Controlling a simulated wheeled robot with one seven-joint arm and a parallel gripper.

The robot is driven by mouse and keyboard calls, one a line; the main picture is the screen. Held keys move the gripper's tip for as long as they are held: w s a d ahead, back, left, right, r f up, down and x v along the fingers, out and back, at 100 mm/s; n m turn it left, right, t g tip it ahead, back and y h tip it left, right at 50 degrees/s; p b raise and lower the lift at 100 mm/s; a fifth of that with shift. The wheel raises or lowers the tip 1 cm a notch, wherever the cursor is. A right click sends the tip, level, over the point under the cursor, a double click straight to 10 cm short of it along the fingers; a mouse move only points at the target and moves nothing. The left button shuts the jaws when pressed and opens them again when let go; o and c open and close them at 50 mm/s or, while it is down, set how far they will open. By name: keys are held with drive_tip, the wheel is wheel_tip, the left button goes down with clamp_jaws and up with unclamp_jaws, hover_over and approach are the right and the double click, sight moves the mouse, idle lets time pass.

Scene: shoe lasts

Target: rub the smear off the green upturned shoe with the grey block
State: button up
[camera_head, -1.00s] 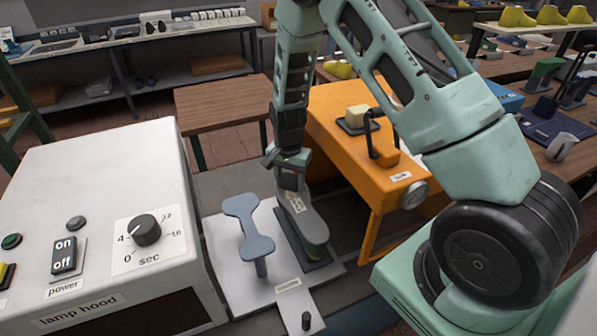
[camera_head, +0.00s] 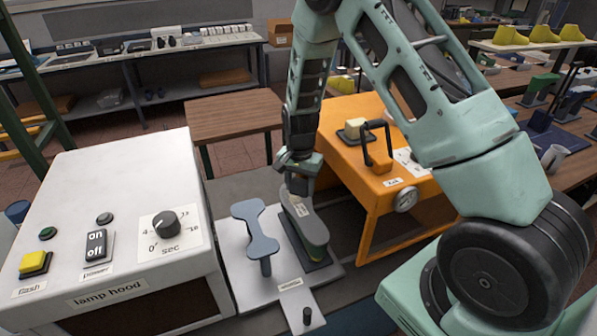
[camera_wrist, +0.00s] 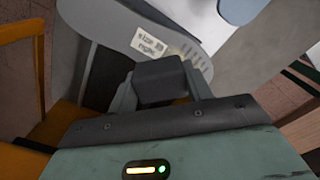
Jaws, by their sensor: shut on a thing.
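The upturned shoe (camera_head: 312,232) lies sole up on a dark plate. My gripper (camera_head: 297,189) is over the far end of the sole. In the wrist view my gripper (camera_wrist: 163,90) is shut on a dark grey block (camera_wrist: 162,78), held just over or against the sole; I cannot tell if it touches. Pale streaks show beside the label, but I cannot tell if they are the smear.
A blue-grey sole-shaped stand (camera_head: 262,243) rises close left of the shoe on a pale board (camera_head: 238,262). The white lamp hood (camera_head: 120,200) stands left. An orange machine (camera_head: 350,170) with a black handle stands close right. A wooden table (camera_head: 235,115) is behind.

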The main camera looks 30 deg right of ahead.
drive_tip(key=shift+r+p, duration=0.95)
drive_tip(key=shift+r, duration=0.85)
